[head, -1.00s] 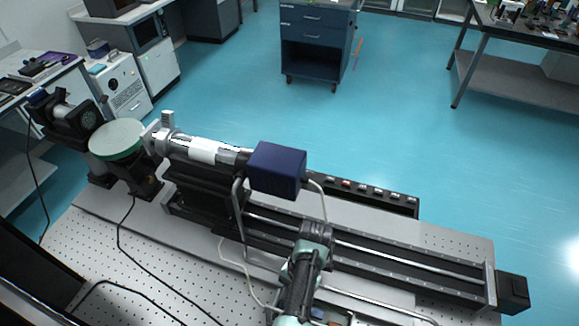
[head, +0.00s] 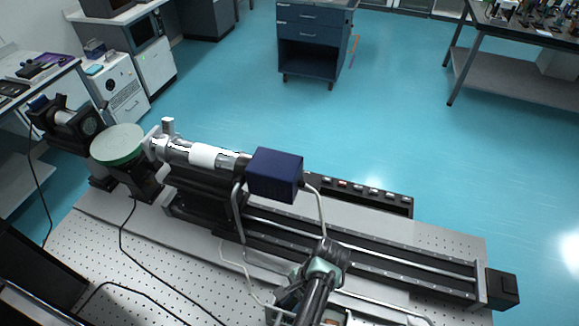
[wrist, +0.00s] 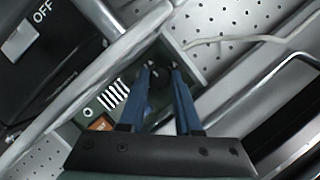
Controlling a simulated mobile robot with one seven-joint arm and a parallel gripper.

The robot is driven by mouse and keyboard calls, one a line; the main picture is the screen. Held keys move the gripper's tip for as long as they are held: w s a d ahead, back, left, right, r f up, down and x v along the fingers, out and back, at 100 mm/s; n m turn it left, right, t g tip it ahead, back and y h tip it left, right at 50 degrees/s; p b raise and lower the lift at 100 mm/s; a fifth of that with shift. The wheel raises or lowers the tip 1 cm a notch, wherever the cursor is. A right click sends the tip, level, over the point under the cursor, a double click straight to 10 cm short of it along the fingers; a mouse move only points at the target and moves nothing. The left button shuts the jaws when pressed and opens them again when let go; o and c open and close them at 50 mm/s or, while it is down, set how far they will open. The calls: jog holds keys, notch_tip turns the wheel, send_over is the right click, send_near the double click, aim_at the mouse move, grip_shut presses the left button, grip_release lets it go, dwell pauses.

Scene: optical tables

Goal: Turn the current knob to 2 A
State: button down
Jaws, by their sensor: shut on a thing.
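In the wrist view, my gripper (wrist: 160,68) has its two blue fingers closed around a small dark knob (wrist: 157,73) on a dark green instrument panel (wrist: 118,82). The fingers hide most of the knob, and I cannot read its pointer or any scale value. White stripe marks, a small round socket and an orange patch show on the panel left of the fingers. In the head view, my arm hides the fingertips and the knob at the bottom centre.
A black unit marked OFF (wrist: 38,45) and a metal bar (wrist: 110,72) lie close left of the fingers. In the head view, a rail (head: 400,262) with a blue box (head: 275,174) stands beyond my arm. Cables run over the perforated table (head: 90,240).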

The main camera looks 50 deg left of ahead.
jog(key=shift+w+r, duration=0.1)
jog(key=shift+w, duration=0.1)
jog(key=c, duration=0.9)
grip_release()
jog(key=shift+s, duration=0.1)
jog(key=v, duration=1.3)
jog(key=shift+b, duration=0.35)
